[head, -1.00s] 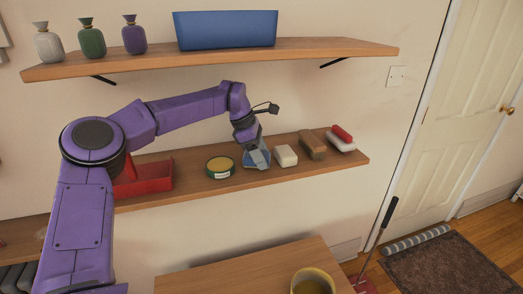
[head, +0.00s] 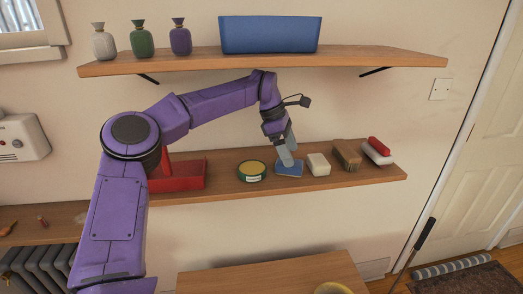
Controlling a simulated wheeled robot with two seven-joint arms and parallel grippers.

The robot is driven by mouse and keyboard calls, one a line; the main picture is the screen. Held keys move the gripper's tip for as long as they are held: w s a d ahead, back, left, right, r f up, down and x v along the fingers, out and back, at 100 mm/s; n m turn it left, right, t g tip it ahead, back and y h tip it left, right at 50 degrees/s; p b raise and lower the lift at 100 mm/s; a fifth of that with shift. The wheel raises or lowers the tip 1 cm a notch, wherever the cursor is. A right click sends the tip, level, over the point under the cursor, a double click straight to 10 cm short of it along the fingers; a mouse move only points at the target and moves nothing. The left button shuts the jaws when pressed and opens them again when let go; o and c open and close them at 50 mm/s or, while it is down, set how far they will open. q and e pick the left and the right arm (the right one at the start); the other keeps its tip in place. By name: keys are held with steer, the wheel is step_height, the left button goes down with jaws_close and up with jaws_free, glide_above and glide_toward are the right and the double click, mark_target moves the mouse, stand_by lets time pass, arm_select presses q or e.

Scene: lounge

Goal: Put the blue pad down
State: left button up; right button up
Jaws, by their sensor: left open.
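The blue pad (head: 289,172) lies flat on the lower wall shelf (head: 225,188), between a round green tin and a white block. My left gripper (head: 287,158) reaches in from the left and points down just above the pad. Its jaws are open, and their tips hide part of the pad's upper side. I cannot tell if the tips still touch it. My right gripper is not in view.
The green tin (head: 251,171) is close left of the pad, the white block (head: 318,164) close right. Further right are a brown brush (head: 347,154) and a red-and-white item (head: 378,150). A red box (head: 190,174) is left. The upper shelf (head: 370,56) overhangs.

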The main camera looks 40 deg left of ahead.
arm_select(q)
steer(key=s+a, duration=0.2)
steer(key=a, duration=0.1)
steer(key=s+a+b, duration=0.1)
steer(key=a, duration=0.3)
steer(key=s+a+b, duration=0.1)
steer(key=s+a, duration=0.1)
steer(key=a, duration=0.2)
steer(key=shift+s+r, duration=0.35)
